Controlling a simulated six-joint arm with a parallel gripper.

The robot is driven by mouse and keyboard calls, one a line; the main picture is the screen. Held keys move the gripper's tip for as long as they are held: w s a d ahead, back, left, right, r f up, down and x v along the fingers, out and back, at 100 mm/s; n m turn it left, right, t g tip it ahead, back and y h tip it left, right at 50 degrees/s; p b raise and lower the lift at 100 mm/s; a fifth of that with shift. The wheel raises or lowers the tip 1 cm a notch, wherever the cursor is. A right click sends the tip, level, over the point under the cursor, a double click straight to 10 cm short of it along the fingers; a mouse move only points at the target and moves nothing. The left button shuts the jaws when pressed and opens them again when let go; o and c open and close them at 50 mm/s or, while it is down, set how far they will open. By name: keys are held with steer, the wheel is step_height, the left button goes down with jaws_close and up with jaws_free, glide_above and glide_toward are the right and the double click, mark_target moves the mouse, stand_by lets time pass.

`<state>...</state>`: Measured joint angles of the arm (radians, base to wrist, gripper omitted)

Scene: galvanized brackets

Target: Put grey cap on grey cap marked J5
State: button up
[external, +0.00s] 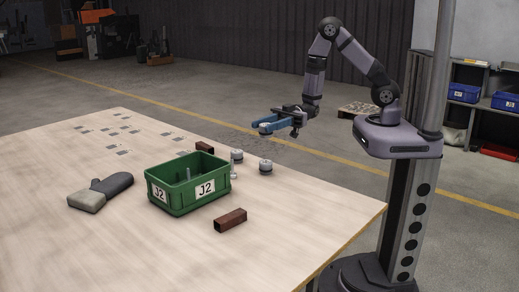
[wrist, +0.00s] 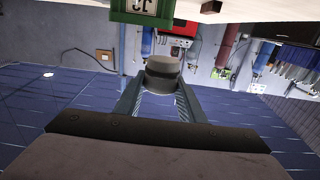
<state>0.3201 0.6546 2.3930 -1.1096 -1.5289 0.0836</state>
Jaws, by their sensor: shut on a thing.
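My gripper (external: 261,124) has blue fingers and is held out in the air above the far side of the table. It is shut on a grey cap (wrist: 163,72), which sits between the fingertips in the wrist view; it also shows small in the external view (external: 265,128). Two other grey caps stand on the table below: one (external: 237,155) beside the green bin and one (external: 266,166) to its right, nearer the table's edge. I cannot read a J5 mark on either.
A green bin (external: 183,206) marked J2 stands on the wooden table (external: 300,225). Brown square tubes lie in front of it (external: 230,220) and behind it (external: 204,148). A grey glove (external: 112,187) lies at left, and several small flat plates (external: 124,152) lie farther back. The table's front right is clear.

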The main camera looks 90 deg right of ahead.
steer(key=shift+f, duration=2.3)
steer(key=shift+f, duration=0.1)
steer(key=shift+f+b, duration=0.4)
steer(key=shift+f, duration=1.55)
steer(key=shift+f, duration=0.2)
steer(key=o, duration=1.1)
steer(key=shift+r, duration=0.1)
